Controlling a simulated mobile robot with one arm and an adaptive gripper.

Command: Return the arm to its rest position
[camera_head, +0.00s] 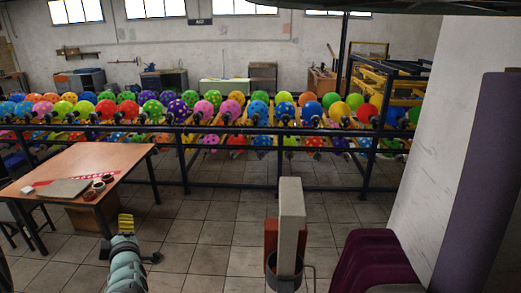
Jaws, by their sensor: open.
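How the arm is posed cannot be told from here.
A wooden table (117,160) stands at the left with a flat board (62,190) and small red pots. A long dark rack (230,187) with many coloured balloons crosses the room. A teal, yellow-topped object (126,262), a pale upright block (291,225) and maroon cloth (375,262) are close in front.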

